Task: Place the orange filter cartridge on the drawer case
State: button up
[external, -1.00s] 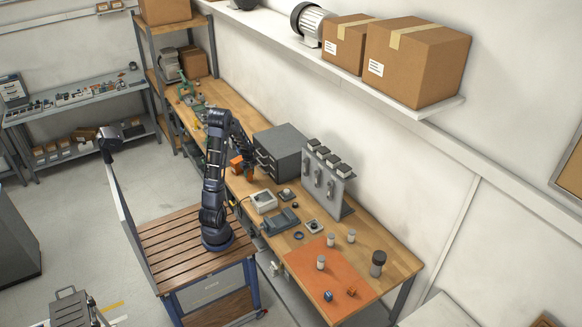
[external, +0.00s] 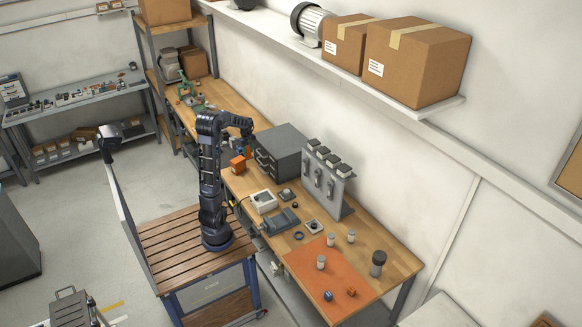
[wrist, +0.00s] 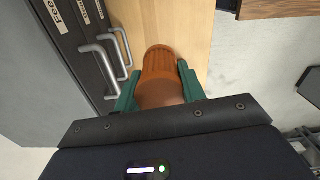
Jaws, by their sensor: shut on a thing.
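The orange filter cartridge (wrist: 160,68), with a ribbed end and a smoother body, sits between the green fingers of my gripper (wrist: 157,84) in the wrist view. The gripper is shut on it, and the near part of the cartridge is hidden. The grey drawer case (external: 283,150) stands on the workbench against the wall. Its drawer fronts and handles show at left in the wrist view (wrist: 82,50), beside the gripper.
An orange item (external: 238,166) shows just below the gripper. An orange mat (external: 310,273) holds several small parts. A shelf with cartons (external: 416,62) hangs above.

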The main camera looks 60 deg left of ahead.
jog(key=w+a+r+m, duration=0.1)
jog(key=w+a+r, duration=0.3)
jog(key=w+r, duration=0.75)
jog(key=w+a+r, duration=0.3)
jog(key=w+r, duration=0.8)
jog(key=w, duration=0.1)
notch_tip(320, 180, down, 20)
jog(key=shift+f, duration=0.15)
jog(key=o, duration=1)
